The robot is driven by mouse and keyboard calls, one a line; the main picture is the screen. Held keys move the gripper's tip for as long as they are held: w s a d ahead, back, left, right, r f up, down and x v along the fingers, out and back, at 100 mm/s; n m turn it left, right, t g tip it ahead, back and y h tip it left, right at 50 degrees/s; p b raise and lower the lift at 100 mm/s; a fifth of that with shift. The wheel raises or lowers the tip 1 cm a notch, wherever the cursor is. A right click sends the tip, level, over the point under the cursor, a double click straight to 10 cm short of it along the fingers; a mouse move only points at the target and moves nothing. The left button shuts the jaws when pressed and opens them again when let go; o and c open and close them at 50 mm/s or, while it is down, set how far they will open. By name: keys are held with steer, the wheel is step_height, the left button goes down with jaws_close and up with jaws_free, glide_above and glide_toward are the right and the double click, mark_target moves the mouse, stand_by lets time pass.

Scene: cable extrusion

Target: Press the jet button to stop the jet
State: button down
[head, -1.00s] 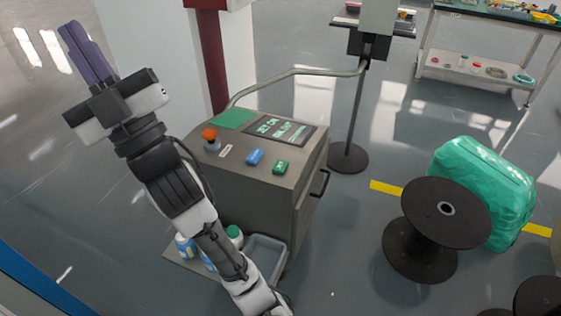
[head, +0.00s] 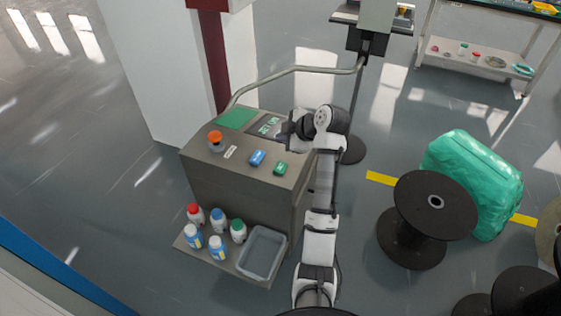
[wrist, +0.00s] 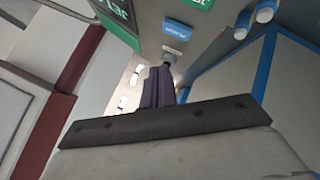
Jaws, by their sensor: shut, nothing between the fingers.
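The grey control console stands left of centre in the head view, with an orange round button (head: 215,141), a blue button (head: 257,158) and a green button (head: 280,168) on its sloped top. A dark screen (head: 266,125) with green text lies behind them, partly hidden by my gripper. I cannot read the button labels well enough to tell which is the jet button. My gripper (head: 284,133) is over the screen side of the console, apart from the buttons in the picture. In the wrist view its dark fingers (wrist: 158,84) are together and empty; a blue label (wrist: 188,28) shows beyond them.
A bent metal rail (head: 300,69) runs behind the console. Below, a shelf holds several bottles (head: 218,222) and a grey tray (head: 263,252). A black spool (head: 436,203) and a green wrapped bundle (head: 475,180) stand at right. Left floor is clear.

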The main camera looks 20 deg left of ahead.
mark_target(284, 168)
steer(key=shift+s+d+f, duration=0.1)
steer(key=shift+d+f, duration=0.15)
step_height(284, 168, down, 9)
steer(key=b, duration=0.6)
steer(key=shift+r, duration=0.1)
stand_by(2.0)
steer(key=shift+f, duration=0.4)
steer(key=shift+f+b, duration=0.5)
steer(key=shift+b, duration=0.05)
stand_by(0.4)
steer(key=shift+r, duration=0.1)
steer(key=shift+r+p, duration=0.6)
steer(key=shift+r, duration=0.25)
